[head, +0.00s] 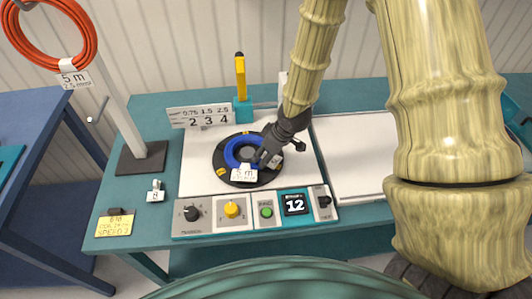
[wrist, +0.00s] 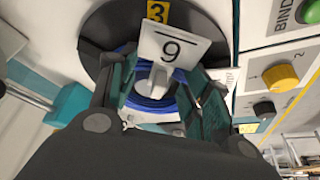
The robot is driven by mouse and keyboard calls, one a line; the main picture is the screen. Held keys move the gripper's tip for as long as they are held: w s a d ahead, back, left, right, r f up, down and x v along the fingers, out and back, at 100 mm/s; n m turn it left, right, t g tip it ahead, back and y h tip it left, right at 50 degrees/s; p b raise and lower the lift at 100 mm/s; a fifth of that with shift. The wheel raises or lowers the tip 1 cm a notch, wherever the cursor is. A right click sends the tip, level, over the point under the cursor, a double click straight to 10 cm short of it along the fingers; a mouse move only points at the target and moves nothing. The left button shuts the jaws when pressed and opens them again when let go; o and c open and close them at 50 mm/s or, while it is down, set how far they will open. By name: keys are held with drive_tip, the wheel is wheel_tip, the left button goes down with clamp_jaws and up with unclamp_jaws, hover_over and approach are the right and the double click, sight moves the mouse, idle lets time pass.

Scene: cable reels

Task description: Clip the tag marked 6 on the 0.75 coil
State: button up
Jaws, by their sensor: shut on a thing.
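The blue coil (head: 233,152) lies on the black round turntable (head: 222,175). A white label (head: 243,174) reading "5 m" sits at its front; its smaller line is too small to read. My gripper (head: 268,158) is over the coil's right side, shut on a white tag. In the wrist view my gripper (wrist: 160,88) has the tag (wrist: 172,46) between its fingers, above the blue coil (wrist: 150,104). The digit looks like a 9 there and could be an upside-down 6. I cannot tell whether the tag touches the coil.
Another tag (head: 155,195), marked 8, stands at left. A control panel (head: 255,212) with knobs and a display reading 12 lies in front. A sign (head: 200,117), a yellow-handled tool (head: 240,78) and a post with an orange coil (head: 52,60) stand around. A white board (head: 350,150) is clear.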

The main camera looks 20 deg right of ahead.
drive_tip(key=shift+s+f+b, duration=0.1)
drive_tip(key=shift+f+b, duration=0.2)
drive_tip(key=shift+f, duration=0.35)
idle(0.8)
drive_tip(key=o, duration=0.8)
drive_tip(key=shift+o, duration=1.3)
drive_tip(key=o, duration=0.3)
drive_tip(key=shift+r, duration=0.1)
drive_tip(key=shift+r+p, duration=3)
drive_tip(key=shift+r, duration=0.45)
